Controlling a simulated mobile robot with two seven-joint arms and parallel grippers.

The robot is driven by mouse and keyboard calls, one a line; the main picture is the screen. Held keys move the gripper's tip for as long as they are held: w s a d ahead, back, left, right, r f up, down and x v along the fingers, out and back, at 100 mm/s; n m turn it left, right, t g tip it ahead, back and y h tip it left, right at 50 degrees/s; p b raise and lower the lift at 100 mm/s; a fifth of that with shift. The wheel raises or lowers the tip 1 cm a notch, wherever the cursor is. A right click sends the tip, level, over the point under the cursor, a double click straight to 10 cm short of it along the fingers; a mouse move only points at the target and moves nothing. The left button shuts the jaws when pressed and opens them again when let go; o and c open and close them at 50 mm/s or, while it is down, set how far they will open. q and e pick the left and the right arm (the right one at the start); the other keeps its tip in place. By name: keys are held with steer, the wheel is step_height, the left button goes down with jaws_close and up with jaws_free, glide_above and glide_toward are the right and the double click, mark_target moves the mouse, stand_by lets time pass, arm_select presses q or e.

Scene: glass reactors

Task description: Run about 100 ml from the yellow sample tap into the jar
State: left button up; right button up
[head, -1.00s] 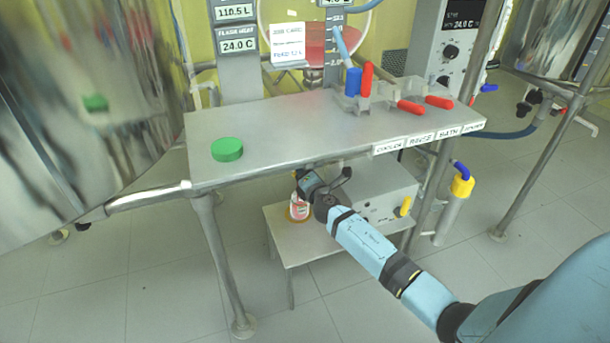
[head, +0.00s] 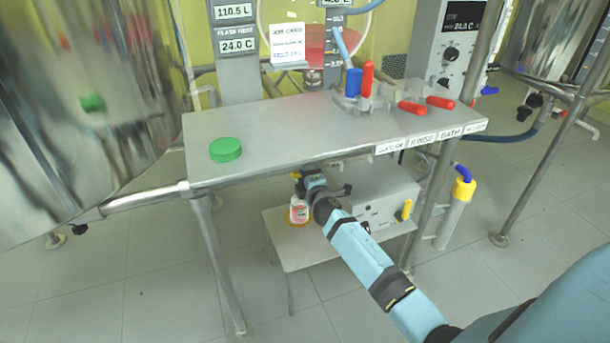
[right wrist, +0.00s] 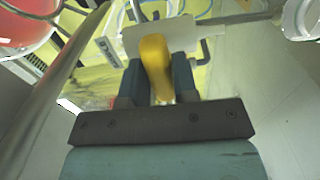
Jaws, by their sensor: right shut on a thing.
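The jar (head: 299,210), small and clear with pink-red showing on it, stands upright on an orange round base on the low stand under the bench; I cannot tell label from liquid in it. The yellow sample tap handle (right wrist: 155,66) is between the two dark fingers of my right gripper (right wrist: 158,80) in the right wrist view. In the head view my right gripper (head: 304,180) is just above the jar, under the bench's front edge, and mostly covers the tap. The tap's outlet and any stream are hidden. My left gripper is not in view.
The steel bench (head: 270,130) overhangs the low stand (head: 310,252). A green lid (head: 226,149) lies on it at the left, and red-handled valves (head: 411,107) stand at its right. A grey box (head: 385,198) sits on the stand beside my arm. A bench leg (head: 218,265) is at the left.

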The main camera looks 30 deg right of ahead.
stand_by(0.3)
steer(key=o, duration=0.9)
steer(key=shift+c, duration=0.2)
steer(key=shift+s, duration=0.1)
